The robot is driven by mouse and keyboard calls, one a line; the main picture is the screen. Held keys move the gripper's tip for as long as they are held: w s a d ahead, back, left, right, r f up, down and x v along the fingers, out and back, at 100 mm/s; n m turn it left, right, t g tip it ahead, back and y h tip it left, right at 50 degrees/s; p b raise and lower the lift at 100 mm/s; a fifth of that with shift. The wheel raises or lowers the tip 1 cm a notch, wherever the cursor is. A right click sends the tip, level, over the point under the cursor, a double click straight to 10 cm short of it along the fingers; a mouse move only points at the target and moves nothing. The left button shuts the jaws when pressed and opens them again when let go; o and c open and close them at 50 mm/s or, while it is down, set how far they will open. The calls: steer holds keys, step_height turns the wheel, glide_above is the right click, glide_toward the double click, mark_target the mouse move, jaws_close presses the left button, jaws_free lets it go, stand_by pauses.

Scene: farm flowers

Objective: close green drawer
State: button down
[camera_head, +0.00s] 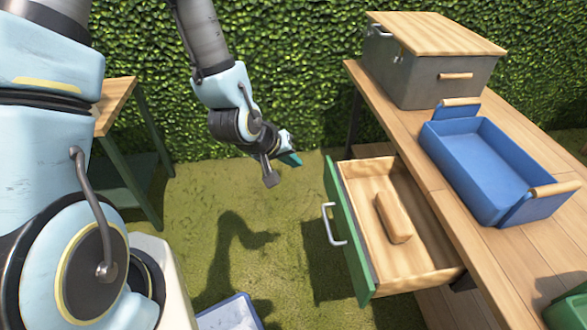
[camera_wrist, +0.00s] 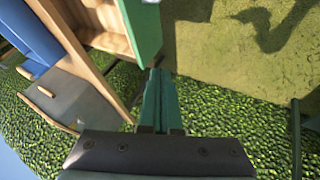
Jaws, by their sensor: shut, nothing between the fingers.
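The green drawer (camera_head: 349,231) is pulled open from the wooden table, its green front facing left with a light metal handle (camera_head: 333,225). A wooden block (camera_head: 393,218) lies inside it. My gripper (camera_head: 291,159) is shut and empty, in the air to the left of the drawer's far end and apart from it in the head view. In the wrist view my gripper's shut teal fingers (camera_wrist: 160,100) point toward the drawer's green front (camera_wrist: 143,30); the gap between them is hard to judge there.
On the table (camera_head: 418,165) stand a grey box with a wooden lid (camera_head: 425,80) and a blue tray (camera_head: 485,165) with wooden handles. A green container (camera_head: 568,312) is at the lower right. Another table (camera_head: 115,105) stands at the left. A hedge closes the back; grass between is open.

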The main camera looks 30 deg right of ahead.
glide_toward(329, 174)
step_height(329, 174, down, 4)
steer(key=w+a, duration=0.1)
steer(key=w, duration=0.1)
steer(key=shift+s+d+r+p, duration=0.1)
steer(key=shift+s+d+p, duration=0.15)
steer(key=shift+d, duration=0.65)
steer(key=shift+s+d+p, duration=0.15)
steer(key=shift+s+d, duration=0.2)
steer(key=shift+d, duration=0.55)
steer(key=shift+d, duration=0.1)
steer(key=s+d, duration=0.3)
steer(key=d, duration=0.5)
steer(key=s+d+b, duration=0.1)
steer(key=s+d, duration=0.2)
steer(key=d, duration=0.5)
steer(key=shift+s+d, duration=0.25)
steer(key=shift+d, duration=0.05)
